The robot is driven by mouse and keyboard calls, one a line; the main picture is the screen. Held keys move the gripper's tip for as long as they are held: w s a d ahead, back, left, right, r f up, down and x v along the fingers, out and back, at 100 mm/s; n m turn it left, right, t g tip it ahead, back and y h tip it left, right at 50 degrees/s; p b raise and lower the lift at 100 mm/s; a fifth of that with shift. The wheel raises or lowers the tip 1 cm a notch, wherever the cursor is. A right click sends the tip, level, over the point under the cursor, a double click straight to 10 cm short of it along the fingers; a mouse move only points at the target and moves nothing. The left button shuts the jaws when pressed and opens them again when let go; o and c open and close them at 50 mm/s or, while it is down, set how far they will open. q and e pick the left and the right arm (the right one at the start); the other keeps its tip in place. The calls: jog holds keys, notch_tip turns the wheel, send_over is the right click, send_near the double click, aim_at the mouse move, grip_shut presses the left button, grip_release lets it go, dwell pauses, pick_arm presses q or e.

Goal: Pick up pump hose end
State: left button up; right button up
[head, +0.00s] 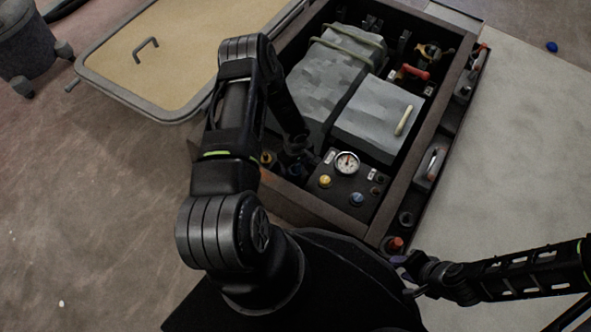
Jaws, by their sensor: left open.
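My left arm bends over the open compartment, and my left gripper (301,165) points down inside it, beside the panel with the gauge (347,163). The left jaws look open and small, and I see nothing clearly between them. An orange-brown fitting (266,158) sits just left of the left gripper, partly hidden by my arm. I cannot tell which item is the pump hose end. My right gripper (403,272) is low at the right, close to a red-orange cap (394,244) at the compartment's near corner. Its jaws are too dark to read.
Yellow (325,181) and blue (357,199) knobs stand on the gauge panel. A tan hatch lid (165,60) lies open at the left. A side tray (432,160) runs along the right wall. The pale deck (530,150) is mostly clear.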

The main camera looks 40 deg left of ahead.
dwell(0.5)
pick_arm(q)
grip_shut()
dwell(0.5)
